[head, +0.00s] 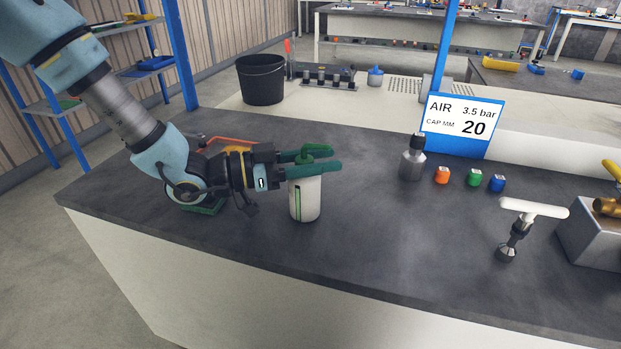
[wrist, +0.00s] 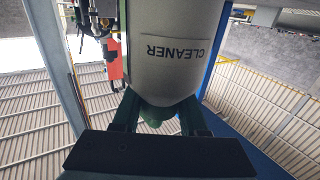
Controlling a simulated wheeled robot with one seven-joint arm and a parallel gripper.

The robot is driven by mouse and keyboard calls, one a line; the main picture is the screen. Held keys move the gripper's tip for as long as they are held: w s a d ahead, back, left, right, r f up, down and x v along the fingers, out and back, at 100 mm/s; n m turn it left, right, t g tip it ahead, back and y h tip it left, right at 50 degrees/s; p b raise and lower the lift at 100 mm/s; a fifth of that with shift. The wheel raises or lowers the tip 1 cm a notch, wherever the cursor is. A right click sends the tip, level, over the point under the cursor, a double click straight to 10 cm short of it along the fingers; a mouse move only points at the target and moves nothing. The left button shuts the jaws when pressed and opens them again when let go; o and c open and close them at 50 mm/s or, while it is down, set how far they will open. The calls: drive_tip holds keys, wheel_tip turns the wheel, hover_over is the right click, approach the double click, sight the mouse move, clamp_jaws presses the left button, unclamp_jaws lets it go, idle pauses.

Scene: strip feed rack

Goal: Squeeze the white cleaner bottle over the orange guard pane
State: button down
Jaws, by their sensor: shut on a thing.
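The white cleaner bottle (head: 305,202) is upright at the left part of the dark counter, with a green top and a green stripe down its side. My gripper (head: 315,162) reaches it from the left, its green fingers shut on the bottle near its top. I cannot tell whether its base touches the counter. In the wrist view the bottle (wrist: 170,55) fills the middle, and its "CLEANER" lettering reads upside down. An orange edge (head: 228,139), perhaps the orange guard pane, shows behind my wrist; most of it is hidden.
A blue-framed sign (head: 461,120) stands behind.

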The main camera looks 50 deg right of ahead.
wheel_tip(320, 180, up, 10)
idle(0.6)
drive_tip(key=c, duration=1)
unclamp_jaws()
clamp_jaws()
drive_tip(key=shift+w, duration=0.1)
